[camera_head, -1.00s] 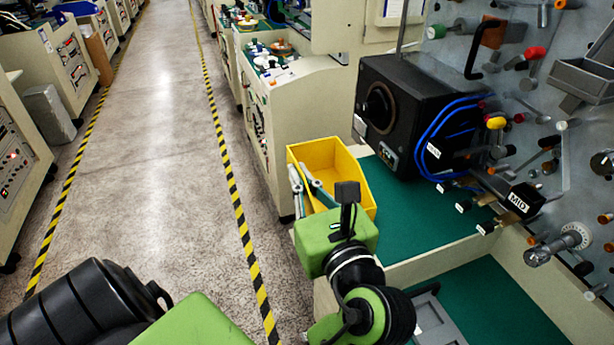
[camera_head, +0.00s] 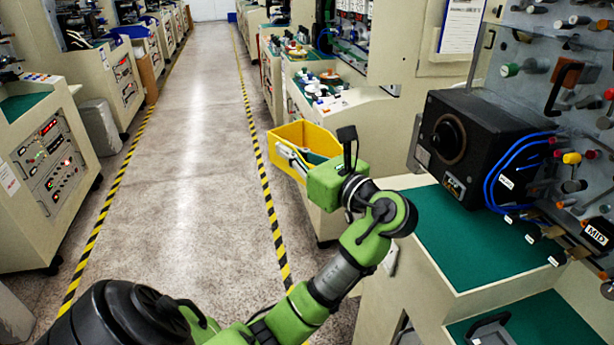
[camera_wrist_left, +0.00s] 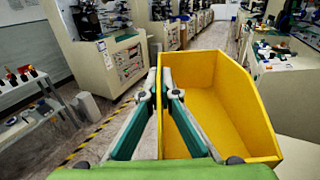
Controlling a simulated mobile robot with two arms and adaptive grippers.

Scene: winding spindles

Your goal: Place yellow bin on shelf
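The yellow bin (camera_head: 318,135) hangs in the air at the edge of the aisle, left of the nearest green-topped bench. It also fills the middle of the left wrist view (camera_wrist_left: 232,85), where its inside looks empty. My left gripper (camera_head: 292,157) is shut on the bin's near side wall, with one finger inside and one outside. The fingers also show in the left wrist view (camera_wrist_left: 160,88). My right gripper is not in view. I cannot tell which surface is the task's shelf.
A black machine (camera_head: 470,148) with blue cables stands on the green bench top (camera_head: 450,240) at the right. A floor aisle (camera_head: 190,180) with striped tape runs ahead and is clear. Cabinets (camera_head: 50,170) line the left. A white stand (camera_wrist_left: 25,125) with small items shows in the wrist view.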

